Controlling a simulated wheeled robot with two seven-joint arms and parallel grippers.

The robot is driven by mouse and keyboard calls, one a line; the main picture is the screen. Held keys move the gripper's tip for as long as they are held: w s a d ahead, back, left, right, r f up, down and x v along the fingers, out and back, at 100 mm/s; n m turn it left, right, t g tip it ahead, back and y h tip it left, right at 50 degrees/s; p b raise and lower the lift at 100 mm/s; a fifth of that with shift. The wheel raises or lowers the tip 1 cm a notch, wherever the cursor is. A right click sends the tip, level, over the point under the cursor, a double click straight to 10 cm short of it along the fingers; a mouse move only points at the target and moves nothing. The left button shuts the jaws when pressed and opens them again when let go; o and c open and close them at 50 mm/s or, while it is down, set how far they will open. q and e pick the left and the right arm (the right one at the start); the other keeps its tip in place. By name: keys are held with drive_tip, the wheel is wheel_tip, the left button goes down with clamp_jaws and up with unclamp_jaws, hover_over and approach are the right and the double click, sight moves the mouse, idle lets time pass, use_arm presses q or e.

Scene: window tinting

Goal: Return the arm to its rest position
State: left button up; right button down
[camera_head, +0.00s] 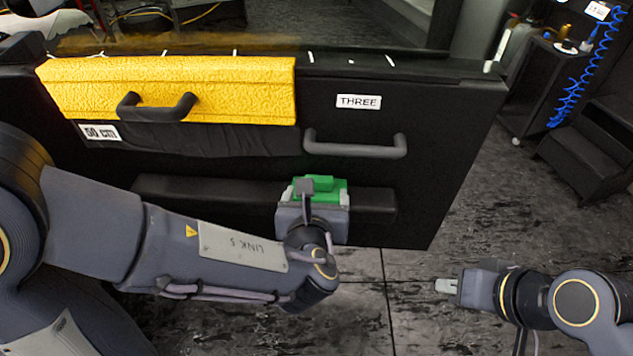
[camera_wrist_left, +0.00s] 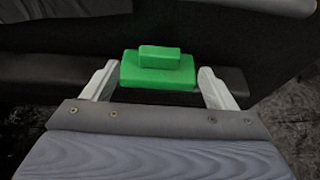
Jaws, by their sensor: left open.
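My left gripper (camera_head: 318,190) is in front of the black door panel (camera_head: 440,140), low on its face. In the left wrist view its two pale fingers (camera_wrist_left: 157,72) stand apart, one on each side of a green block (camera_wrist_left: 157,75) with a smaller raised block on top. The green block also shows in the head view (camera_head: 322,184), at the dark armrest ledge (camera_head: 370,203). A gap shows between each finger and the block. My right gripper (camera_head: 447,286) is at the lower right, away from the panel; its finger opening is unclear.
Handles (camera_head: 355,149) stick out from the panel face. A black cart (camera_head: 540,90), a blue coiled hose (camera_head: 580,75) and black steps (camera_head: 590,150) stand at the right. Floor between panel and right arm is clear.

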use_arm(q)
drive_tip(key=s+a+f+n+g+y, duration=0.1)
drive_tip(key=s+a+n+g+y, duration=0.15)
drive_tip(key=a+n, duration=0.65)
drive_tip(key=s+a+f+n+g+y, duration=0.1)
drive_tip(key=s+a+n+g+y, duration=0.15)
drive_tip(key=a+n, duration=0.55)
drive_tip(key=s+a+f+n+g+h, duration=0.2)
drive_tip(key=s+a+n+g+h, duration=0.3)
drive_tip(key=s+n, duration=0.65)
wheel_tip(320, 180, up, 23)
drive_tip(key=d+n+t+h+p, duration=0.2)
drive_tip(key=n+p, duration=0.8)
drive_tip(key=p, duration=1)
drive_tip(key=shift+h, duration=0.4)
drive_tip(key=shift+s, duration=0.1)
